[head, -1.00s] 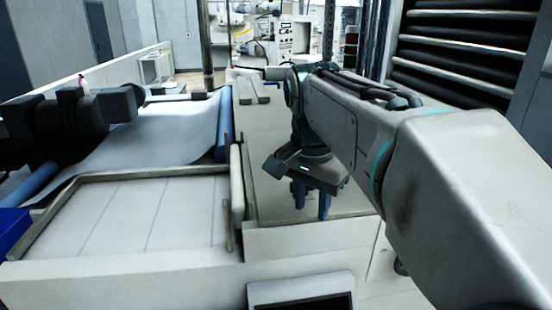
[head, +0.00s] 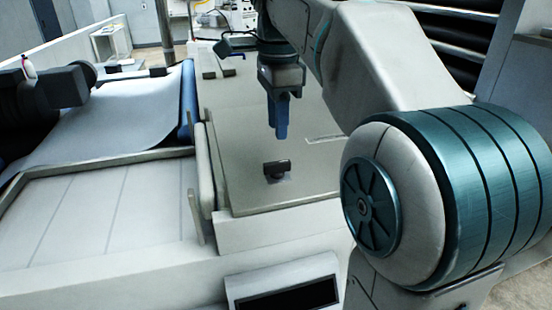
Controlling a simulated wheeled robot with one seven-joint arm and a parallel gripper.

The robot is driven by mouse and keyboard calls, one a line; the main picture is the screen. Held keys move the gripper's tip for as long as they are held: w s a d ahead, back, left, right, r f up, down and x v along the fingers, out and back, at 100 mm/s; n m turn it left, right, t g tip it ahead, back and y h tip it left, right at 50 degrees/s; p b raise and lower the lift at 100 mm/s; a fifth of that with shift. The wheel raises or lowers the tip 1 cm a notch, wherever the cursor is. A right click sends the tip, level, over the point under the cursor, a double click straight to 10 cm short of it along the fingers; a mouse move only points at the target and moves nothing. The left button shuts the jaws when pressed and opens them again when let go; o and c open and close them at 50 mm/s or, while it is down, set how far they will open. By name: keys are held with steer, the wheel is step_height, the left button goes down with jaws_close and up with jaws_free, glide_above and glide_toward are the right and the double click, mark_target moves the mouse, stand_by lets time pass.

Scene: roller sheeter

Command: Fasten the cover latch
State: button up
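A small black latch (head: 277,169) sits on the flat beige cover (head: 245,187), near the cover's front edge. My gripper (head: 280,136) points down with blue fingers above and slightly behind the latch in the picture. The fingers look apart from the latch and hold nothing that I can see. They overlap in this view, so the gap between them is hidden. The latch is too small to tell its exact position.
A tray-like bed (head: 110,212) lies left of the cover, with a white sheet (head: 125,125) and a blue roller (head: 188,100) behind it. A dark-screened panel (head: 288,295) stands at the front. Dark blocks (head: 218,72) lie on the far surface.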

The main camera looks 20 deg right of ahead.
mark_target(277, 162)
step_height(277, 162, down, 8)
steer(key=shift+f+b, duration=0.1)
steer(key=shift+b, duration=0.25)
steer(key=shift+a, duration=0.1)
jaws_close()
